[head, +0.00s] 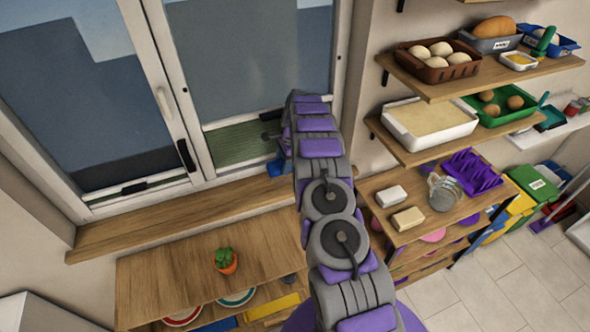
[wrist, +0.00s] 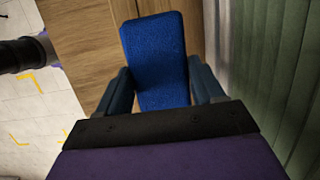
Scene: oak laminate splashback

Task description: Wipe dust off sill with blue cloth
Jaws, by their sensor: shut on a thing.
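The blue cloth (wrist: 155,60) is between the fingers of my gripper (wrist: 160,88) in the wrist view, which is shut on it. In the head view a small blue patch of the cloth (head: 276,167) shows beside my arm, close to the window and the right part of the sill. The wooden sill (head: 160,218) runs below the window. My arm hides its right end. Whether the cloth touches the sill I cannot tell. No dust can be made out on the visible part of the sill.
A potted plant (head: 226,261) stands on the wooden shelf top (head: 160,275) below the sill. To the right, wall shelves hold a brown basket (head: 437,62) and a cream tray (head: 428,122). A glass jug (head: 443,192) stands on a lower unit. The sill's left stretch is clear.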

